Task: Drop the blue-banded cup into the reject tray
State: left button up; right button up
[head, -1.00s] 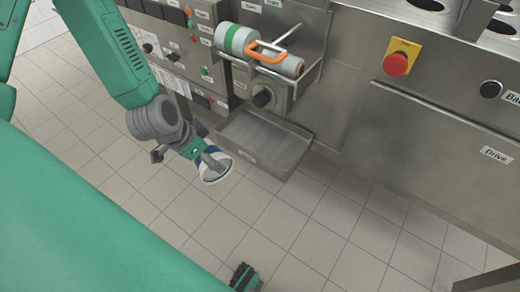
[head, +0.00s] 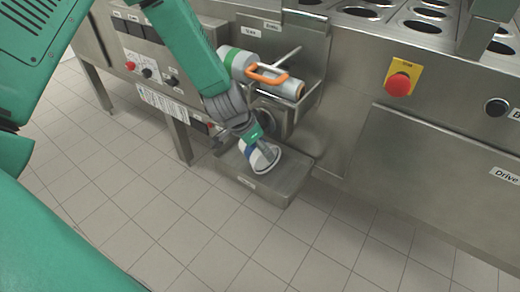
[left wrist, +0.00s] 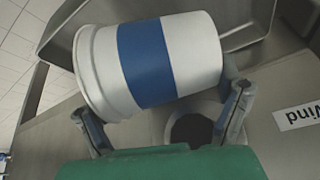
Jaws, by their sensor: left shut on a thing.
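The blue-banded cup (head: 262,158) is white with a wide blue band. My left gripper (head: 254,143) is shut on it and holds it tilted over the reject tray (head: 283,190), a shallow metal tray on the machine's front. In the left wrist view the cup (left wrist: 205,52) lies sideways between the two fingers of the left gripper (left wrist: 165,105). The tray's wall (left wrist: 250,20) shows behind it. I cannot tell whether the cup touches the tray. My right gripper is not in view.
A rack above the tray holds a green-banded roll or cup (head: 232,62) and an orange handle (head: 266,74). A red stop button (head: 399,84) on yellow and a black knob (head: 496,107) are at the right. The tiled floor (head: 180,230) in front is clear.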

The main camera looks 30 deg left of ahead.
pick_arm(q)
jog(key=shift+b+x, duration=0.45)
jog(key=shift+x, duration=0.35)
jog(key=shift+s+d, duration=0.1)
jog(key=shift+f, duration=0.65)
jog(key=o, duration=0.6)
jog(key=shift+o, duration=0.2)
